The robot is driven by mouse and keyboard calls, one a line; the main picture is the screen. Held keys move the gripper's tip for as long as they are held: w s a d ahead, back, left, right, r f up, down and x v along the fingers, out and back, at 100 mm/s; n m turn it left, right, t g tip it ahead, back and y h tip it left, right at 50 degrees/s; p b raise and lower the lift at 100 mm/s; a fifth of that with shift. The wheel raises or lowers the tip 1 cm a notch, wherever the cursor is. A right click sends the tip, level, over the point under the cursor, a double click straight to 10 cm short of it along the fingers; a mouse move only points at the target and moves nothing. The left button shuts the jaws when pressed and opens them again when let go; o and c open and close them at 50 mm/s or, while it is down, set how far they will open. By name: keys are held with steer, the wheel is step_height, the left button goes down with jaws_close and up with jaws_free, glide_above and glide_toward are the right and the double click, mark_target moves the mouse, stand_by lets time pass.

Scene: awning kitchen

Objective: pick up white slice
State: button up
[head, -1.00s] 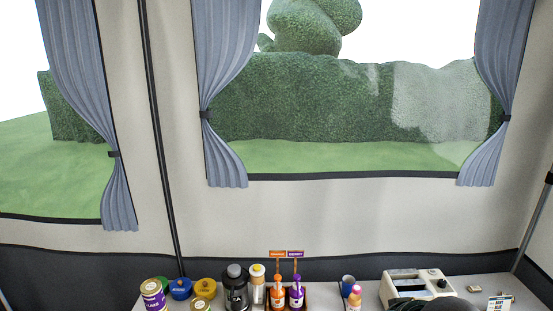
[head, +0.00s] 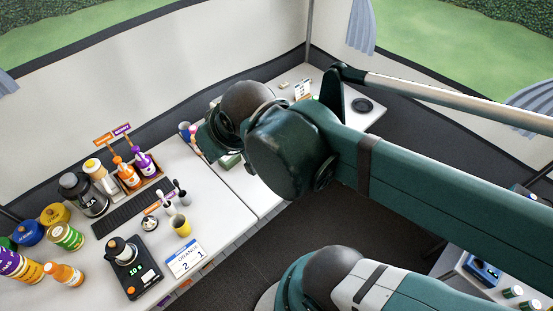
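I cannot make out a white slice in the head view. My arm reaches in from the right and its dark teal joints cover part of the counter (head: 222,203) near the back corner. My gripper's fingertips do not show, so I cannot see whether it is open or shut.
On the left counter stand a black scale (head: 133,275), a yellow cup (head: 181,226), a calendar card (head: 185,259) and a grinder (head: 83,195). Orange (head: 127,174) and purple (head: 146,164) bottles stand in a wooden holder. The dark floor (head: 300,225) looks clear.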

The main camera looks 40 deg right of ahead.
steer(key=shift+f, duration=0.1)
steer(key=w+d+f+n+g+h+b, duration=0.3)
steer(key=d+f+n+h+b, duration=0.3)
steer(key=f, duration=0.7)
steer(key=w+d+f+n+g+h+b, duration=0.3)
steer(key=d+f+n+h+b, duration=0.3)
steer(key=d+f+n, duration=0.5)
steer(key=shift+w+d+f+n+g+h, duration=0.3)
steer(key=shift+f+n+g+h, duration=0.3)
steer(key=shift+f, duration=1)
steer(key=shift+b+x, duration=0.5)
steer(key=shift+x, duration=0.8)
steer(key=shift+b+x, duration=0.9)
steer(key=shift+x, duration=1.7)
